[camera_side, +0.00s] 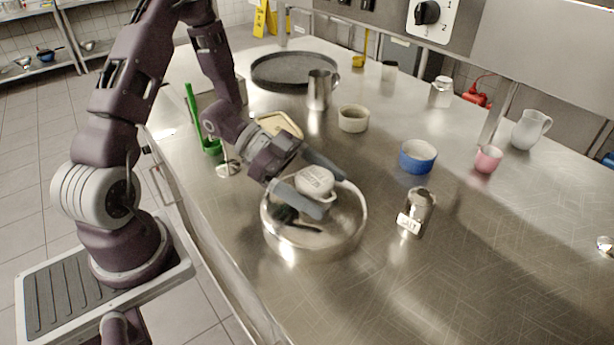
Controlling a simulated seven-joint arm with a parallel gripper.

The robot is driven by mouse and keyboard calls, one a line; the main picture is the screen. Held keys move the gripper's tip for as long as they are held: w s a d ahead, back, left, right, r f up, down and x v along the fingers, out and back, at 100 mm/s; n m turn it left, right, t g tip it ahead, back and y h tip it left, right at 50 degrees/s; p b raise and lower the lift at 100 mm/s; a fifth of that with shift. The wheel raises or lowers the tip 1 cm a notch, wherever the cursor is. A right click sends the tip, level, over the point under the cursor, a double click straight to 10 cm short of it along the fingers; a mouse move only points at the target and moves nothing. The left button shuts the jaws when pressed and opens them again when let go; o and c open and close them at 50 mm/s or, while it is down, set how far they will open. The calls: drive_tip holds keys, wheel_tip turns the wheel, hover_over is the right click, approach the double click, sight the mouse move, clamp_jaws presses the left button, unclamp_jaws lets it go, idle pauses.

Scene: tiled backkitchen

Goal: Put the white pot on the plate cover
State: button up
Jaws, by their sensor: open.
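A small white pot (315,180) with a ribbed or lettered top sits within the outline of a round, shiny steel vessel (345,235), which looks like the plate cover lying hollow side up. My gripper (335,192) is open, with one finger on the near side of the white pot and the other on its far side. I cannot tell whether either finger touches it. The near finger hides the pot's lower part, so what it rests on is not clear. A dark object (287,214) shows inside the steel vessel below my gripper.
A steel tin with a label (415,212) stands right of the steel vessel. A blue bowl (418,157), pink cup (487,159), white jug (530,129), cream bowl (353,118), steel pitcher (320,90) and dark round tray (294,69) stand farther back.

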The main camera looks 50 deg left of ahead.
drive_tip(key=v, duration=1)
drive_tip(key=shift+s+a+r, duration=0.1)
drive_tip(key=shift+s+a, duration=0.05)
